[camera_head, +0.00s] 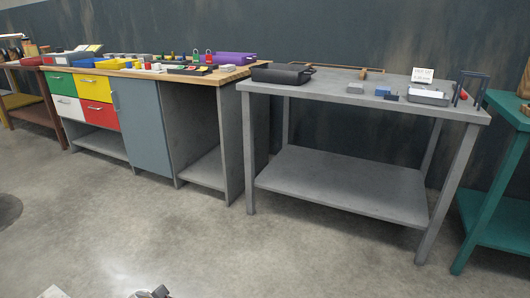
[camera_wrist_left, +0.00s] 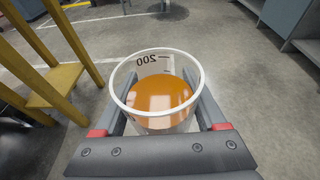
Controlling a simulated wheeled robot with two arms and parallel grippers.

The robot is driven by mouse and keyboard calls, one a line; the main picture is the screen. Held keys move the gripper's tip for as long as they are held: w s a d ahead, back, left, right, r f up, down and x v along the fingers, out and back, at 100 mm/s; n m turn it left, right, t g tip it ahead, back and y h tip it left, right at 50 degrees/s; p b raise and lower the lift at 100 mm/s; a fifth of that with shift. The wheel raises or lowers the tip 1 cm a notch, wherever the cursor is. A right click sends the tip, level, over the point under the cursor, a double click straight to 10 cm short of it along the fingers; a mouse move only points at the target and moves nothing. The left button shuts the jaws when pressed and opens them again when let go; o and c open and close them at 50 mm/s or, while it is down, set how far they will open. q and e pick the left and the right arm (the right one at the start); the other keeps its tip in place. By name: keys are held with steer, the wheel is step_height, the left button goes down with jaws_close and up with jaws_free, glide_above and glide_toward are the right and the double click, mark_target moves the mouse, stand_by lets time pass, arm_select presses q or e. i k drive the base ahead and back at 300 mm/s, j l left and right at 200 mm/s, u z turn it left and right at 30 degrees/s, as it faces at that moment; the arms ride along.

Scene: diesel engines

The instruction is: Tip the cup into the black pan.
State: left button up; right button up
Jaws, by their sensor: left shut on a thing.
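The cup (camera_wrist_left: 153,67) is a clear, white-rimmed measuring cup with a 200 mark, holding orange liquid, in the left wrist view. It looks about upright. My left gripper (camera_wrist_left: 160,98) is shut around it, one finger on each side. The black pan (camera_head: 283,73) sits on the left end of the grey metal table in the head view, well away from the cup. The cup does not show clearly in the head view; only parts of my own arm or arms show at its bottom edge. My right gripper cannot be made out.
The grey table (camera_head: 345,97) also holds small blocks, a grey tray (camera_head: 428,97) and a blue frame at its right. A wooden-topped workbench (camera_head: 150,72) with coloured drawers stands to the left, a teal table (camera_head: 497,170) to the right. The concrete floor in front is clear.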

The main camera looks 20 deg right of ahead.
mark_target(288, 75)
steer(key=i+j+z, duration=0.2)
steer(key=i+z, duration=0.25)
steer(key=i+j+z, duration=0.3)
steer(key=z, duration=0.15)
steer(key=i+j, duration=0.2)
